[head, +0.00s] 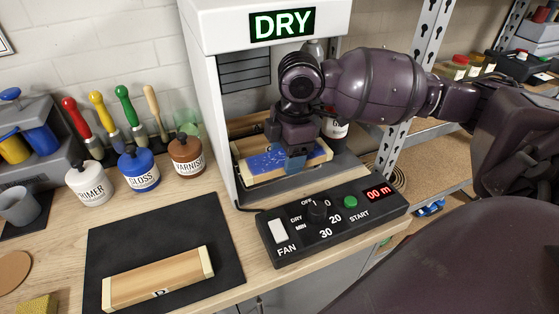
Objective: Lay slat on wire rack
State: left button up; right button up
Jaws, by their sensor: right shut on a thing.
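My right gripper (293,163) reaches into the open drying cabinet (203,100) from the right. It is shut on a slat (262,164) with a wood-coloured edge and wet-looking blue paint on top. The held slat is low in the cabinet, roughly level; I cannot tell whether it touches what is under it. Another wooden piece (246,124) shows behind it, partly hidden by my gripper. The wire rack is not clearly visible beneath these pieces. A bare slat marked with a letter (160,280) lies on the black mat (118,237). My left gripper is out of view.
A control box (331,222) with knob, green button and red "00 m" display stands before the cabinet. Primer (88,184), gloss (139,170) and varnish (186,155) pots stand left. A bottle (335,129) is right of my gripper. Bench room is free between pots and mat.

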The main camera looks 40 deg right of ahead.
jog(key=w, duration=0.1)
jog(key=w+d, duration=0.1)
jog(key=w, duration=0.1)
jog(key=w+d+b, duration=0.1)
jog(key=w, duration=0.1)
jog(key=shift+w+d+f, duration=0.15)
jog(key=shift+d, duration=0.1)
jog(key=shift+f, duration=1.05)
notch_tip(320, 180, down, 5)
jog(key=shift+r+b, duration=0.2)
jog(key=shift+b, duration=0.6)
jog(key=shift+f, duration=0.1)
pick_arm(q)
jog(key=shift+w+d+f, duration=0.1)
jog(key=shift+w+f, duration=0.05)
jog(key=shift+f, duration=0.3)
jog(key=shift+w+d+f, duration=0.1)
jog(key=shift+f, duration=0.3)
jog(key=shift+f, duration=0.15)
pick_arm(e)
jog(key=o, duration=1)
